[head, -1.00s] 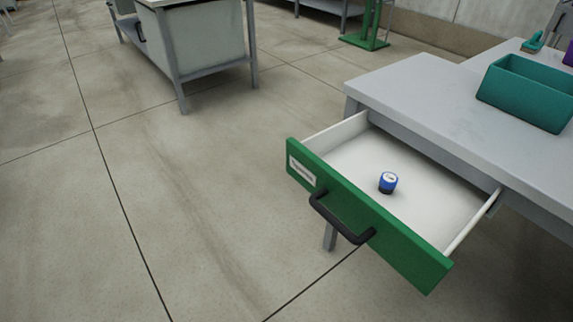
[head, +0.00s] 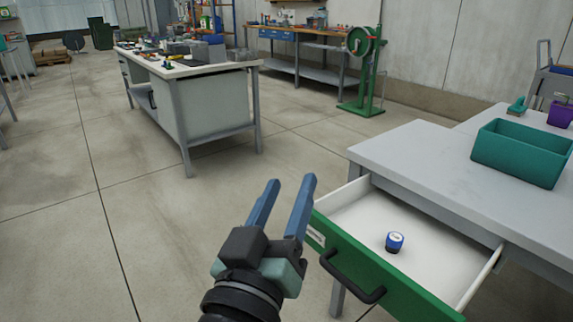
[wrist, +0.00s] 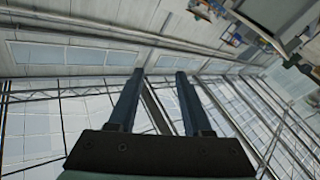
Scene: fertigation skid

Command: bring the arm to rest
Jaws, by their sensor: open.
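My gripper (head: 286,205) is open and empty in the head view. Its blue fingers point up and away, just left of the open drawer's front in the picture. In the wrist view my gripper (wrist: 160,80) shows two parted fingers with nothing between them, against the far wall and roof frames. The green-fronted drawer (head: 365,262) stands pulled out from the grey table (head: 420,155). A small blue and black round item with a white top (head: 395,242) stands upright in the drawer, apart from my gripper.
A teal bin (head: 520,155) and a purple container (head: 560,114) are on the table at right. A workbench with a pale cabinet (head: 200,105) stands further back, with a green reel stand (head: 365,75) behind.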

